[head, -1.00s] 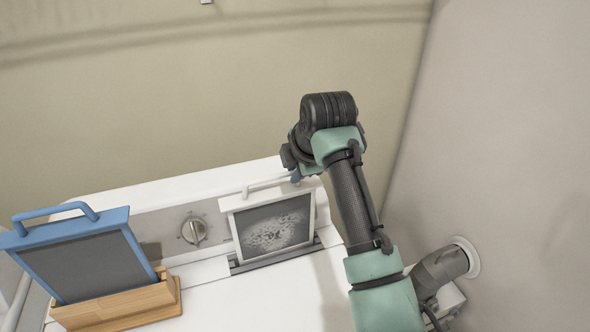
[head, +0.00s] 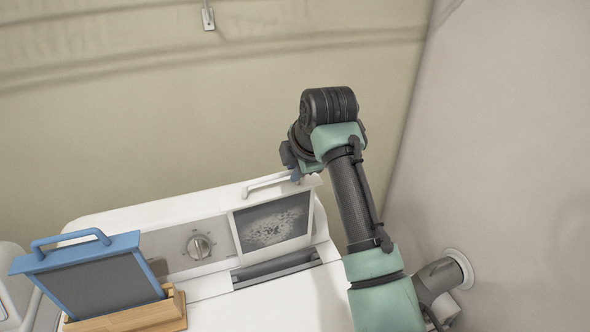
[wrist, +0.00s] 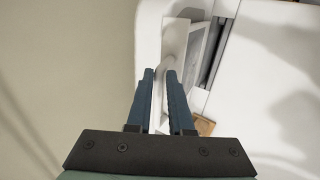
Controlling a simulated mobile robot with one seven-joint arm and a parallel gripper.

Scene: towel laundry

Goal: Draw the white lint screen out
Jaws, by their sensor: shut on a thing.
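The white lint screen (head: 271,222) has a white frame, grey mesh with pale lint on it, and a white bar handle on top. My gripper (head: 296,177) is shut on the right part of that handle. In the wrist view the blue fingers (wrist: 161,76) close around the handle (wrist: 167,68), and the screen (wrist: 193,50) shows just past them. The screen hangs upright above the dark slot (head: 276,269) in the white machine top. Its lower edge appears clear of the slot, with the opening showing below it.
A blue-framed screen (head: 88,272) stands in a wooden holder (head: 130,316) on the left. A round knob (head: 199,246) is on the machine's panel. The white machine top (head: 275,302) in front of the slot is clear. A wall is close on the right.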

